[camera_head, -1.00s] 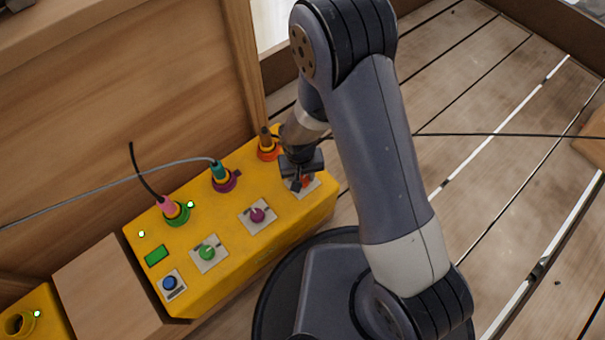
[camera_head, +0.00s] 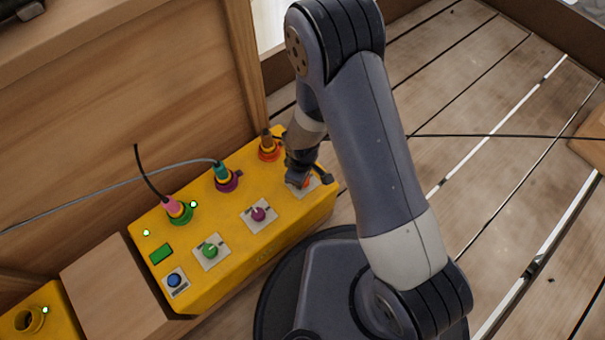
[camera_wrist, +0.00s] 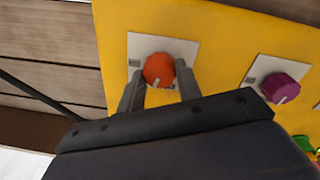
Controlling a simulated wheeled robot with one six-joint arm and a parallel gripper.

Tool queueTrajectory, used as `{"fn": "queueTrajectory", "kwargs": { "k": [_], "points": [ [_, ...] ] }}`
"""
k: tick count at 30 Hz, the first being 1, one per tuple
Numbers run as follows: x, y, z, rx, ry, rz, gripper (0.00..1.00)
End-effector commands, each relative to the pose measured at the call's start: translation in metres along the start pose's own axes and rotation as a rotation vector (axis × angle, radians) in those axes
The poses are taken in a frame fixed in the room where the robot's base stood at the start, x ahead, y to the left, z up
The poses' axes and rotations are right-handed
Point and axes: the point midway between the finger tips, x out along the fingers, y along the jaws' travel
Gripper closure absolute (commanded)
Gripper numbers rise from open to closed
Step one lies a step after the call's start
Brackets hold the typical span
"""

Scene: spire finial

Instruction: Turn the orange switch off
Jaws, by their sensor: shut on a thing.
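The orange switch (camera_wrist: 158,69) is a round knob with a pale pointer mark on a white plate (camera_wrist: 183,48), at the right end of the yellow box (camera_head: 235,245). In the wrist view the pointer aims toward the bottom of the picture, slightly left. My gripper (camera_wrist: 160,82) is shut on the orange switch, one finger on each side. In the head view my gripper (camera_head: 300,180) hides most of the switch, with only a bit of orange (camera_head: 306,182) showing.
A wooden wall (camera_head: 130,90) rises behind the box.

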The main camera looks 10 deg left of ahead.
Motion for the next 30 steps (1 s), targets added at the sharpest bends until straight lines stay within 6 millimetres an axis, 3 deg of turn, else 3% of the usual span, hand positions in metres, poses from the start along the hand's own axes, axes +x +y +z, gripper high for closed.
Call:
{"fn": "queueTrajectory", "kwargs": {
  "k": [12,30],
  "points": [
    [-0.0007,-0.0001,0.0007,-0.217,0.01,-0.001,0.9],
    [0.0,-0.0001,0.0007,-0.261,0.011,0.0,0.9]
  ]
}}
